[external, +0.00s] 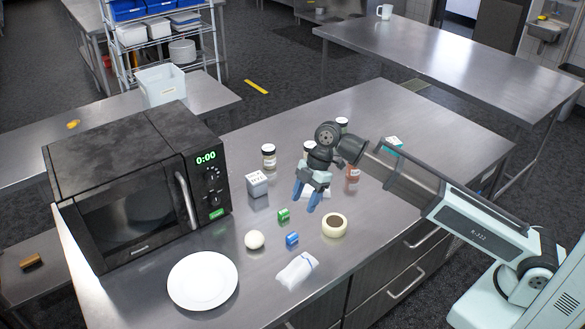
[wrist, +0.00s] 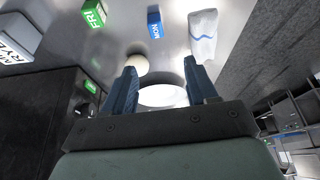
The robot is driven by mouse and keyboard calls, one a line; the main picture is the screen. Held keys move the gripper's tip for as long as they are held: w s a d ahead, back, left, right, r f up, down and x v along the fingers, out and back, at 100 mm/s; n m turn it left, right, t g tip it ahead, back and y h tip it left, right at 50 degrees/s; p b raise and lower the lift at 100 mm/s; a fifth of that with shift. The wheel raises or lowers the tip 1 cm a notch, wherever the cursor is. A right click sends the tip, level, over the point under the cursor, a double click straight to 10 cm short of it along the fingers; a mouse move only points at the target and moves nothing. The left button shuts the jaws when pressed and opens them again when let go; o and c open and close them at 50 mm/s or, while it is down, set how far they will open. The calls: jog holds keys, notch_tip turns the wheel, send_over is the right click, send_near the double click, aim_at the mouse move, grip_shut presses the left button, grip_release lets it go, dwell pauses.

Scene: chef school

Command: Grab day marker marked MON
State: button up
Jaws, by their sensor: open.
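The MON day marker is a small blue block (external: 292,239) lying on the steel table, in front of the green block. In the wrist view its MON label shows on the blue block (wrist: 155,22), near the top edge. The green day marker (external: 283,215) lies behind it and reads FRI in the wrist view (wrist: 93,14). My gripper (external: 306,200) hangs above the table, behind and slightly right of the MON marker, with blue fingers pointing down. It is open and empty; its fingers also show in the wrist view (wrist: 160,66).
A labelled box (external: 257,184) and jar (external: 269,157) stand behind. The black microwave (external: 140,190) stands at left. The table's right back is mostly clear.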

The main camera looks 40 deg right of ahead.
send_over(293, 235)
jog(key=d, duration=0.2)
jog(key=f, duration=0.7)
jog(key=shift+s+f, duration=0.25)
jog(key=shift+f, duration=0.1)
jog(key=shift+w+x, duration=0.2)
jog(key=shift+x, duration=1.15)
jog(key=shift+w+x, duration=0.2)
jog(key=shift+x, duration=1.1)
jog(key=shift+d+f, duration=0.1)
jog(key=shift+d, duration=0.1)
jog(key=shift+c, duration=0.2)
grip_shut()
